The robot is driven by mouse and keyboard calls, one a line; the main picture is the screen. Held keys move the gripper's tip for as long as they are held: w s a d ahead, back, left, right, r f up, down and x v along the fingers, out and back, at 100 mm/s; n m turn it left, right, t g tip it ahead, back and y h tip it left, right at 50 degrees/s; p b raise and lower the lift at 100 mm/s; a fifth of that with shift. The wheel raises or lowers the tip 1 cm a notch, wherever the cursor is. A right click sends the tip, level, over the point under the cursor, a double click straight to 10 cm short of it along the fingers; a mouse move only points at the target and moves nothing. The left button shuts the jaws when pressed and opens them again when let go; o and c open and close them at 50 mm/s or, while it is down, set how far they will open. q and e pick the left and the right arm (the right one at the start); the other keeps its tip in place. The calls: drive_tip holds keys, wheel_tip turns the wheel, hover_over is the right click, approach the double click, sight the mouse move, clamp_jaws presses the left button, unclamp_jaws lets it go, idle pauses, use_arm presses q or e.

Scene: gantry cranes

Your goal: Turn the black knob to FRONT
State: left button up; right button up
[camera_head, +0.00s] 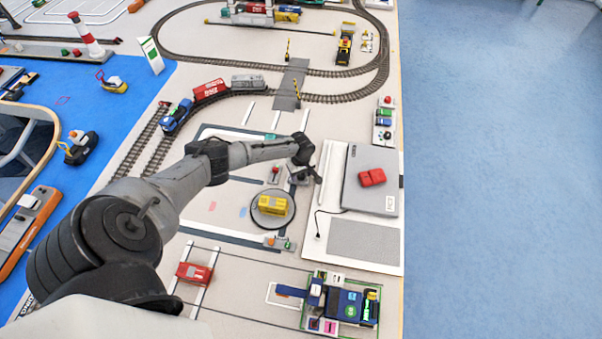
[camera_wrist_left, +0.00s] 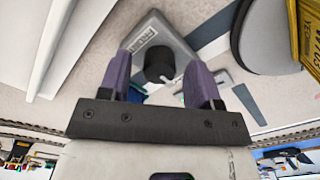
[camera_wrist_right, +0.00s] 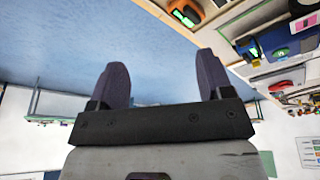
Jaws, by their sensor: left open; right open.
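The black knob (camera_wrist_left: 159,64) sits on a grey plate (camera_wrist_left: 174,33) with a label that appears to read FRONT (camera_wrist_left: 146,38). A short white mark shows on the knob's edge, at the lower right in the left wrist view and away from the label. My left gripper (camera_wrist_left: 160,59) is open, with its two purple fingers on either side of the knob; I cannot tell whether they touch it. In the head view my left gripper (camera_head: 309,174) is over the mat and hides most of the knob. My right gripper (camera_wrist_right: 161,60) is open and empty, away from the table.
A round turntable (camera_head: 257,218) bearing a yellow container (camera_head: 272,206) is close to my left gripper. A small control with a red top (camera_head: 275,170) stands to its left. A grey case (camera_head: 358,197) with red blocks (camera_head: 371,177) lies to its right.

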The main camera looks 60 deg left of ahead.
use_arm(q)
drive_tip(key=c, duration=0.9)
drive_tip(key=shift+c, duration=0.2)
